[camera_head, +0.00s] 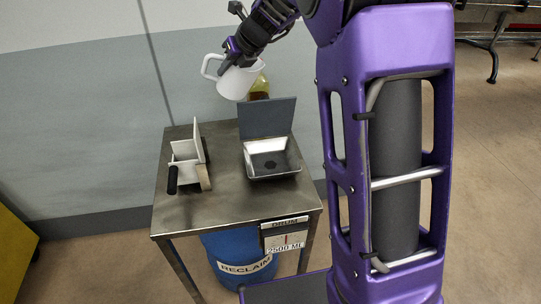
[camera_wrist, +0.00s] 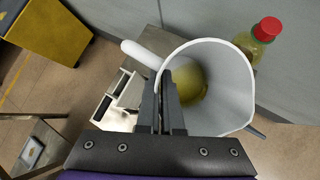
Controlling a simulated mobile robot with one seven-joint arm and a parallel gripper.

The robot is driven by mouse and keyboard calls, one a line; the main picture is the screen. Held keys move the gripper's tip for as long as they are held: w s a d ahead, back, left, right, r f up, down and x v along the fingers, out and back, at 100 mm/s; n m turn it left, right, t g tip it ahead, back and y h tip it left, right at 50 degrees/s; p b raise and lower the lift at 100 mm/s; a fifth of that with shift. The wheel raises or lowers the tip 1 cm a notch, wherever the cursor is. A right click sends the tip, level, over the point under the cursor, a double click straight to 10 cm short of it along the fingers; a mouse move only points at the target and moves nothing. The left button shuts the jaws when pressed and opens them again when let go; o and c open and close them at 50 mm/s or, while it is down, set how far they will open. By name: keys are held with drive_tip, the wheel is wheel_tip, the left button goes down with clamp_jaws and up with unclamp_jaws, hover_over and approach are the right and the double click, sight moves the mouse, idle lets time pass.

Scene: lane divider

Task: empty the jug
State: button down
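A white jug (camera_head: 236,83) with a side handle hangs in the air above the back of the metal table. It looks slightly tilted in the head view. In the wrist view I look into the jug (camera_wrist: 228,92) and see yellowish liquid at its bottom. My gripper (camera_head: 232,57) is at the jug's rim; in the wrist view its fingers (camera_wrist: 163,105) are close together at the near wall, apparently pinching it. A metal basin (camera_head: 258,176) with a dark drain hole and a grey back panel (camera_head: 268,117) sits on the table, below and right of the jug.
A bottle of yellow liquid with a red cap (camera_wrist: 267,29) stands behind the jug. A white divided holder (camera_head: 186,160) is on the table's left. A blue drum (camera_head: 240,246) marked RECLAIM is underneath, with a "DRUM 2500 ML" gauge (camera_head: 286,238) at the front. The table's front left (camera_head: 200,213) is clear.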

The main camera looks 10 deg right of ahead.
sight(248, 75)
drive_tip(key=shift+s+d+f+y, duration=0.1)
drive_tip(key=shift+s+d+y, duration=0.1)
drive_tip(key=shift+d+y, duration=0.15)
drive_tip(key=shift+s+d+r+t+y, duration=0.5)
drive_tip(key=shift+d+r+t+y, duration=0.2)
drive_tip(key=shift+d+y, duration=0.1)
drive_tip(key=shift+s+f+m, duration=0.1)
drive_tip(key=shift+f+m, duration=0.15)
drive_tip(key=shift+m, duration=0.05)
drive_tip(key=shift+s+d+f+t+y, duration=0.1)
drive_tip(key=shift+d+f+t+y, duration=0.15)
drive_tip(key=shift+t+y, duration=0.3)
drive_tip(key=shift+s+d+f+t+y, duration=0.1)
drive_tip(key=shift+d+t+y, duration=0.1)
drive_tip(key=shift+t+y, duration=0.3)
drive_tip(key=shift+s+d+f+m+t+y, duration=0.15)
drive_tip(key=shift+d+m+t+y, duration=0.1)
drive_tip(key=shift+t+y, duration=0.2)
drive_tip(key=shift+s+d+f+m+t+y, duration=0.1)
drive_tip(key=shift+d+f+m+t+y, duration=0.15)
drive_tip(key=shift+y, duration=0.3)
drive_tip(key=shift+s+d+t+y+p, duration=0.15)
drive_tip(key=shift+d+t+y+p, duration=0.05)
drive_tip(key=shift+t+y+p, duration=0.2)
